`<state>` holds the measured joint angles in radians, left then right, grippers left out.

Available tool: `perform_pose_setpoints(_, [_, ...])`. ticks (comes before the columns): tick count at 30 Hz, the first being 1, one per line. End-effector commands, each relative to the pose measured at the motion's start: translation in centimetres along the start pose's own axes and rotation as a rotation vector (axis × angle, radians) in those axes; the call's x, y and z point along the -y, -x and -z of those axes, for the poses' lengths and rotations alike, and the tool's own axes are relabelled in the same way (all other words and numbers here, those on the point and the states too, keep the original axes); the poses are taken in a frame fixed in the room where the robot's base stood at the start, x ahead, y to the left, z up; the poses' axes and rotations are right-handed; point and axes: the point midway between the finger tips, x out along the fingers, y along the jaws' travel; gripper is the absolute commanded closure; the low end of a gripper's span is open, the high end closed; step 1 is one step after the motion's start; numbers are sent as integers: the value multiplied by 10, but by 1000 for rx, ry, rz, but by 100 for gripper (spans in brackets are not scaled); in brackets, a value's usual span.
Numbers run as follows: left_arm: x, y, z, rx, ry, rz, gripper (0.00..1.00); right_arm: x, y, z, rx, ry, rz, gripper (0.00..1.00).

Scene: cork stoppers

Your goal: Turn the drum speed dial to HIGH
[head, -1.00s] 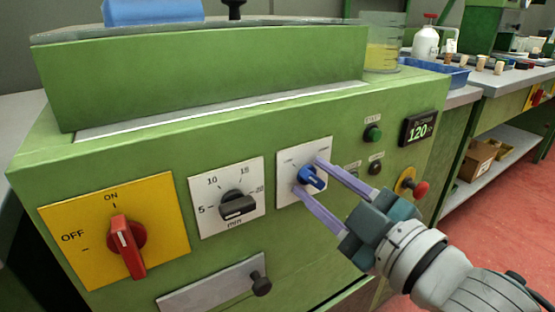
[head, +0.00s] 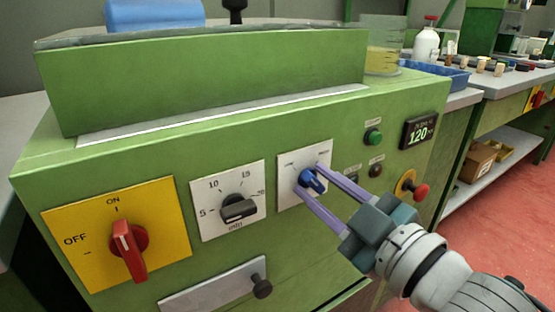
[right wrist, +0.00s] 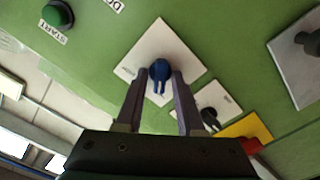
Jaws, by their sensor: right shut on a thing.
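The drum speed dial (head: 313,181) is a blue knob on a white plate (head: 289,199) on the green machine front. Small labels stand at the plate's upper left and upper right; the right one seems to read HIGH. The knob's exact pointing is hard to tell. My right gripper (head: 309,177) comes from the lower right, its two purple fingers shut on the blue knob from both sides. In the right wrist view the knob (right wrist: 160,70) sits between the fingertips (right wrist: 160,75). My left gripper is not in view.
A black timer knob (head: 239,208) and a red ON/OFF switch (head: 128,248) are to the left. A green button (head: 373,137), a display reading 120 (head: 419,131) and a red stop button (head: 420,192) are to the right. A drawer knob (head: 261,286) sticks out below.

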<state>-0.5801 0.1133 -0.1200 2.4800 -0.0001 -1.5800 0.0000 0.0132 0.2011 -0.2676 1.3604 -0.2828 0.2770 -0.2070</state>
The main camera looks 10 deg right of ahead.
Motion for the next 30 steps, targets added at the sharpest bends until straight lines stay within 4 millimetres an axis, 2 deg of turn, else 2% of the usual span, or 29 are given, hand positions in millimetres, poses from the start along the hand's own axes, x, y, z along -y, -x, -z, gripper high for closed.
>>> perform_pose_setpoints(12, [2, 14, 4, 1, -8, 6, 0, -2, 0, 1, 0, -360, 1, 100])
perform_pose_setpoints(30, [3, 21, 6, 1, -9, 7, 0, -2, 0, -1, 0, -932, 0, 100])
